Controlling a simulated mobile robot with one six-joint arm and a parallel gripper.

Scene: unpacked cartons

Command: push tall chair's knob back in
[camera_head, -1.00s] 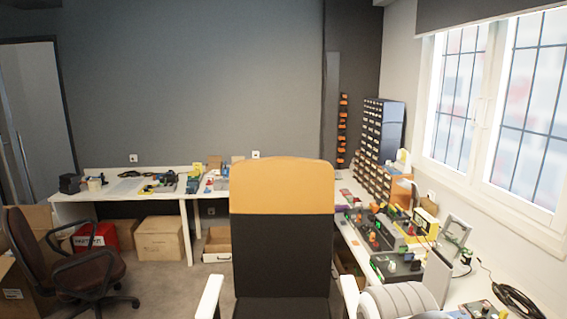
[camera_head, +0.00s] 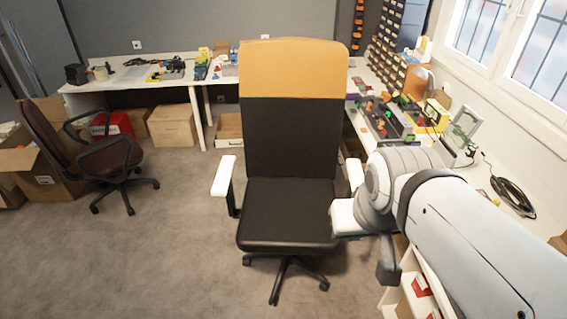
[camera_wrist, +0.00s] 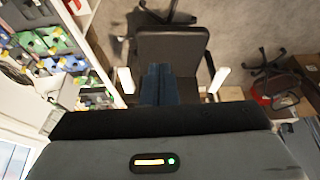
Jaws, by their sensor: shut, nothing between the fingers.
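The tall chair (camera_head: 290,150) stands upright in the middle of the head view, with a black back, an orange top band, white armrests and a dark seat on a wheeled base. In the wrist view its seat (camera_wrist: 185,45) lies beyond my fingers, with a white armrest on either side. The knob cannot be made out in either view. My gripper (camera_wrist: 157,84) is shut and empty, its dark blue fingers overlapping the chair in the wrist view. In the head view my arm reaches in from the right, beside the chair's right armrest. I cannot tell whether it touches the chair.
A brown office chair (camera_head: 100,155) stands at the left by open cartons. A white bench (camera_head: 130,82) with electronics runs along the back, and another along the right under the window. A small shelf with red boxes (camera_head: 422,286) is under my arm. The carpet at front left is clear.

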